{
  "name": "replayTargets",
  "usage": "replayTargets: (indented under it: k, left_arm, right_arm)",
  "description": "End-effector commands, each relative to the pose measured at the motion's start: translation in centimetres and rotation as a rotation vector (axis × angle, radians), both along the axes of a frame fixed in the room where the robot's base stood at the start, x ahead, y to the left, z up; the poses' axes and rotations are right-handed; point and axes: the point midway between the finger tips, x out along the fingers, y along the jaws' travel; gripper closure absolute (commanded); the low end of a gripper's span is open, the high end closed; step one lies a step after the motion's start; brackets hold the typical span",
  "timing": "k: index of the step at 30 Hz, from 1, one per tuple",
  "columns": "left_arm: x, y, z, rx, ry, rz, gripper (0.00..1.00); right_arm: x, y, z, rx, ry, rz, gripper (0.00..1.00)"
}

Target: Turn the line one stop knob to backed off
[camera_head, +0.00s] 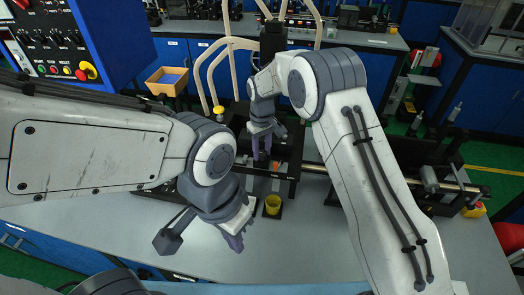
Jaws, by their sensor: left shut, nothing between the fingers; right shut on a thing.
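My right gripper (262,153), with purple fingers, points down over the dark machine frame (293,178) in the middle of the bench. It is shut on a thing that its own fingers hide. I cannot make out the line one stop knob or its setting; it may be the hidden thing. A small orange-red part (276,166) shows just right of these fingertips. My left gripper (236,241) is lower and nearer, over the bare front of the bench. It is shut and empty, left of and below the yellow cup.
A metal rod (315,168) runs right to black machinery (431,176). Cream bent tubes and a yellow knob (219,110) rise behind. A blue control panel (75,40) stands back left. The grey bench front (300,255) is clear.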

Motion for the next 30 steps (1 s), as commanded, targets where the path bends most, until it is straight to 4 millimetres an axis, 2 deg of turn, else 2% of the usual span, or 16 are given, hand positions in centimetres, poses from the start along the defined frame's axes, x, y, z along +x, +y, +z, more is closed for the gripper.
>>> replayTargets:
  k: [17, 18, 20, 30]
  left_arm:
    - [0.0, 0.0, -0.01, 0.0, 0.0, 0.0, 1.0]
    - [0.0, 0.0, -0.01, 0.0, 0.0, 0.0, 1.0]
    - [0.0, 0.0, -0.01, 0.0, 0.0, 0.0, 1.0]
    - [0.0, 0.0, -0.11, 0.0, 0.0, 0.0, 1.0]
  right_arm:
    - [0.09, -0.06, 0.16, -0.001, -0.003, 0.036, 1.0]
    - [0.1, -0.06, 0.17, -0.001, -0.003, 0.036, 0.53]
    - [0.1, -0.06, 0.16, -0.001, -0.003, 0.036, 0.31]
    - [0.06, -0.01, 0.18, 0.0, -0.002, 0.034, 0.31]
